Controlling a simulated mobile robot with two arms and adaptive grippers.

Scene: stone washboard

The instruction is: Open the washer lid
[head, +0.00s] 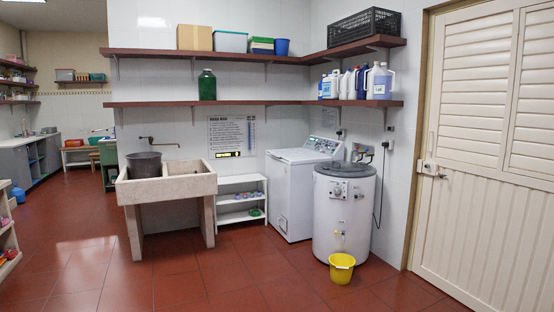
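A white top-loading washer (292,200) stands against the back wall, right of centre, with its control panel (321,145) at the rear. Its flat white lid (297,155) looks shut. In front of it and to the right stands a round white drum-shaped appliance (343,220) with a dark grey round top (345,169), which also looks shut. It has knobs on its front and hides part of the washer's right side. Neither of my grippers is in view.
A yellow bucket (342,268) stands on the floor before the round appliance. Left are a low white shelf (240,192) and a stone sink (168,187) with a dark bucket (144,165). A beige door (480,170) is at right. The red tiled floor in front is clear.

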